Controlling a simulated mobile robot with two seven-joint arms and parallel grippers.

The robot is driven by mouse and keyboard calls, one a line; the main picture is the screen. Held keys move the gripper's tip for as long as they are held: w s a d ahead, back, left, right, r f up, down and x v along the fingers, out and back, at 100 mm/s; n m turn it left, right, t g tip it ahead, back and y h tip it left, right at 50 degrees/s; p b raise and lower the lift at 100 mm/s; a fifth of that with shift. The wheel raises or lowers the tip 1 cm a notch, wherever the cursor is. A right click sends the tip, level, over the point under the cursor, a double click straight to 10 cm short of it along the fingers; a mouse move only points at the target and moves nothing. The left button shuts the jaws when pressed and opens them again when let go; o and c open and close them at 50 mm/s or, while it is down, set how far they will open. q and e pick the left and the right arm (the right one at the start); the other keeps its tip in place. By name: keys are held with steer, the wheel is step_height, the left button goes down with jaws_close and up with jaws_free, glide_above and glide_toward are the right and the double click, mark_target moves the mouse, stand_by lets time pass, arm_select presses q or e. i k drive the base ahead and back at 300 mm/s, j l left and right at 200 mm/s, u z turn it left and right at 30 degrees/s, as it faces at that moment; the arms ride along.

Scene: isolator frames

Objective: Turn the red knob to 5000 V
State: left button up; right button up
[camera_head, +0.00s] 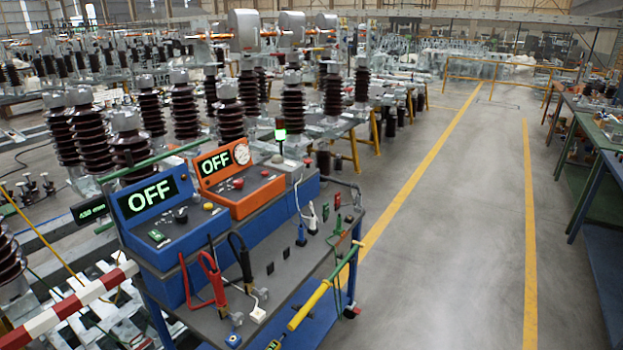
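An orange instrument box (232,205) stands on a grey-topped cart. Its display (215,162) reads OFF, and a round dial gauge (242,154) sits beside it. A small red control (239,184) is on its sloped panel; its pointer and any voltage marks are too small to read. A blue instrument box (170,250) stands in front of it to the left, and its display (150,196) also reads OFF. Neither of my grippers shows in this view.
Red and black clamps with cables (212,275) stand on the cart top (290,262). A yellow-handled green pole (310,304) lies along its right edge. A red-and-white bar (70,305) is at lower left. The right floor is clear.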

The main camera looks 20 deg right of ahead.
mark_target(239, 184)
steer(key=z, duration=0.25)
steer(key=i+l+u, duration=0.1)
steer(key=u, duration=0.3)
steer(key=i+l+u, duration=0.1)
steer(key=u, duration=0.3)
steer(key=l+u, duration=0.2)
steer(key=u, duration=0.2)
steer(key=i+l+u, duration=0.25)
steer(key=l, duration=0.25)
steer(key=l+u, duration=0.25)
steer(key=l, duration=0.25)
steer(key=l+u, duration=0.2)
steer(key=l, duration=0.9)
